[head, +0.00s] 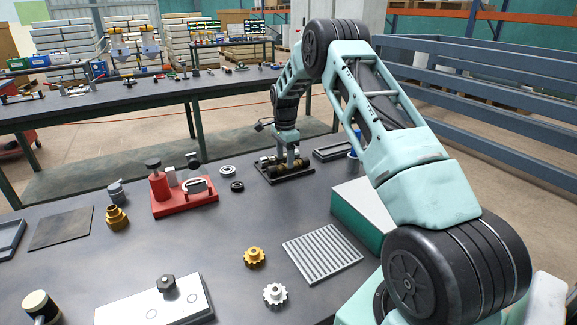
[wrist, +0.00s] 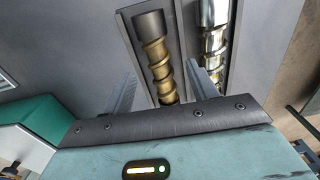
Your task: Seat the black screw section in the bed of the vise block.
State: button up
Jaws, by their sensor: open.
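My gripper (head: 292,158) is open over a dark tray (head: 284,176) at the far middle of the table. In the wrist view, its two fingers (wrist: 160,74) stand on either side of a brass-coloured screw section with a dark grey end (wrist: 156,48). I see no grip on it, and cannot tell whether the fingers touch it. A silver screw section (wrist: 213,45) lies in the neighbouring tray slot to the right. No wholly black screw section is clear. A red vise-like block (head: 182,205) stands left of the tray; its bed is partly hidden by grey parts.
Two rings, one pale (head: 228,171) and one black (head: 237,187), lie between red block and tray. A brass fitting (head: 116,217), gold gear (head: 254,257), white gear (head: 275,294) and ribbed plate (head: 322,254) lie nearer. A green-sided box (head: 358,222) stands right.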

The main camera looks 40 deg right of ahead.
jog(key=shift+f, duration=1.3)
grip_shut()
jog(key=shift+r, duration=0.1)
